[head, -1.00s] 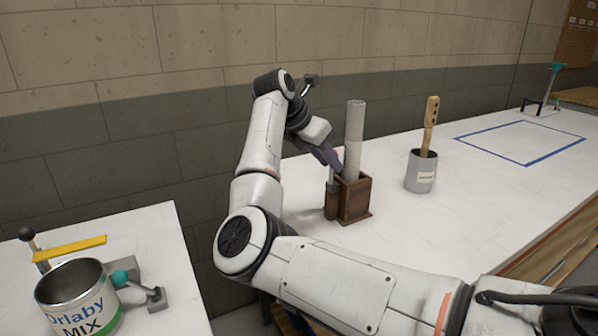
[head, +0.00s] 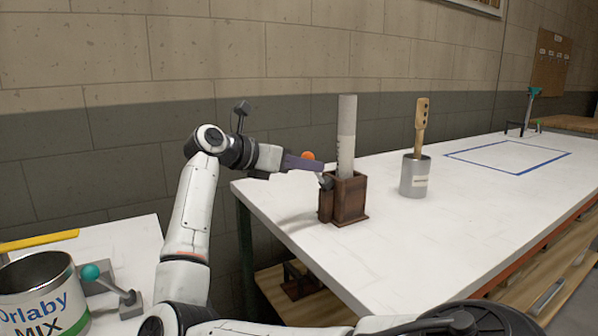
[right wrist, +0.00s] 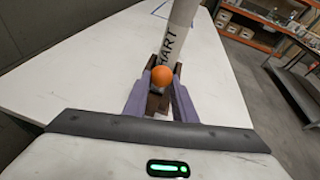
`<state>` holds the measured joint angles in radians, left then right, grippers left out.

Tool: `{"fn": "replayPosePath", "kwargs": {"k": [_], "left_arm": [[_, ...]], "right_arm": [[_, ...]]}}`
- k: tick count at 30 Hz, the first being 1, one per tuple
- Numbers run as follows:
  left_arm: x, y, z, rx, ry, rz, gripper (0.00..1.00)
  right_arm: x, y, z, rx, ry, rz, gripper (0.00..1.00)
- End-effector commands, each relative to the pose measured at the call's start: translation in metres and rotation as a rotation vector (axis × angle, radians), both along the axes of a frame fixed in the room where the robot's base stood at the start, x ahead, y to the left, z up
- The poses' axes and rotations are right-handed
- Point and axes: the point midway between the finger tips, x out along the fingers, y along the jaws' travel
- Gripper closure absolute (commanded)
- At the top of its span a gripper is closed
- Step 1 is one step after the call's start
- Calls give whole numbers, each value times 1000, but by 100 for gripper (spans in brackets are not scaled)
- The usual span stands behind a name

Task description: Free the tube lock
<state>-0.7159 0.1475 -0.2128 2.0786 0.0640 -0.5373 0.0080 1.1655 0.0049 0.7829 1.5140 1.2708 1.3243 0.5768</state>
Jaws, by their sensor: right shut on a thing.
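A pale grey tube (head: 346,135) with dark lettering stands upright in a dark brown wooden holder (head: 350,202) near the end of the white table. A lock lever with an orange ball knob (head: 308,155) is on the holder's left side. The knob also shows in the right wrist view (right wrist: 162,76), in front of the tube. My right gripper (head: 318,166) reaches in from the left, nearly level. Its purple fingers (right wrist: 161,95) lie on both sides of the knob and are shut on it. The lever's lower part is partly hidden. My left gripper is not in view.
A grey pot (head: 415,178) with a wooden-handled brush stands right of the holder. A blue taped rectangle (head: 508,156) marks clear table beyond. At lower left, a second table holds a paint can (head: 40,300) and a teal-knobbed lever (head: 91,272).

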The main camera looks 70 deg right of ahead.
Motion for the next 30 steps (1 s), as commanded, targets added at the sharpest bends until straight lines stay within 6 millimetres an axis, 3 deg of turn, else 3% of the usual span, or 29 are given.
{"fn": "replayPosePath", "kwargs": {"k": [11,12,15,25,30], "left_arm": [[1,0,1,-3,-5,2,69],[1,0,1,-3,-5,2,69],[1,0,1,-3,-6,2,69],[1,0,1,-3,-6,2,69],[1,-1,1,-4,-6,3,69]], "right_arm": [[0,0,1,-8,5,-1,100],[0,0,1,-8,5,-1,74],[0,0,1,-8,5,-1,58],[1,2,1,-5,4,0,58],[12,20,8,-6,4,4,58]]}}
